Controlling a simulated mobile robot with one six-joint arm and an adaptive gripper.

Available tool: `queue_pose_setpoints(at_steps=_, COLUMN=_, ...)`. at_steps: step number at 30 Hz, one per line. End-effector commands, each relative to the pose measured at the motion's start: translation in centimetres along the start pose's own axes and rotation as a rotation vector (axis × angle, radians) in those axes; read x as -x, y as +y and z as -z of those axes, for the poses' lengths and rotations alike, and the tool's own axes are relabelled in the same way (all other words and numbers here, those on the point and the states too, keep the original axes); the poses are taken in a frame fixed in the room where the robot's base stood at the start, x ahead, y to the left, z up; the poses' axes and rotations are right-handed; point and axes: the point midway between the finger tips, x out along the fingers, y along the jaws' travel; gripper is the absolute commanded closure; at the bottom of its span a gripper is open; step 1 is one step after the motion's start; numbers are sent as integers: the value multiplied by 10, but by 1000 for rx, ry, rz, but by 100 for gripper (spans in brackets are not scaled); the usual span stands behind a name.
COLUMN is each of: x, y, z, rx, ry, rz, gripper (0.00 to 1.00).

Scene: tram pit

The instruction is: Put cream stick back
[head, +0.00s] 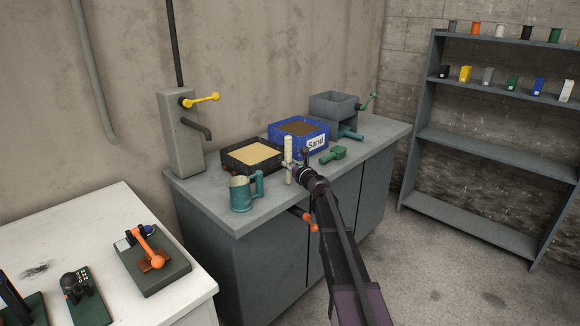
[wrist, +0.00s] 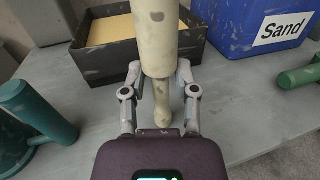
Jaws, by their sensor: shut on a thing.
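The cream stick (head: 288,158) is upright in my gripper (head: 290,166), above or at the front part of the grey counter. In the wrist view the stick (wrist: 155,40) has a thick upper part and a thinner lower part with a rounded end. My gripper's fingers (wrist: 158,82) are shut on it from both sides. I cannot tell whether its lower end touches the counter.
A teal mug (head: 241,193) stands left of the stick. Behind are a black box of sand-coloured material (head: 229,160) and a blue box labelled Sand (head: 314,144). A green tool (head: 333,155) lies right. A grey hopper (head: 333,104) stands farther back.

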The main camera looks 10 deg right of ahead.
Motion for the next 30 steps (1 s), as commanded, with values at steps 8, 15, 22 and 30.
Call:
queue_pose_setpoints(at_steps=8, x=0, y=0, z=4, rx=0, ry=0, rz=0, gripper=100)
queue_pose_setpoints(at_steps=15, x=0, y=0, z=3, rx=0, ry=0, rz=0, gripper=27)
queue_pose_setpoints(at_steps=22, x=0, y=0, z=3, rx=0, ry=0, rz=0, gripper=27)
queue_pose_setpoints(at_steps=30, x=0, y=0, z=-2, rx=0, ry=0, rz=0, gripper=27)
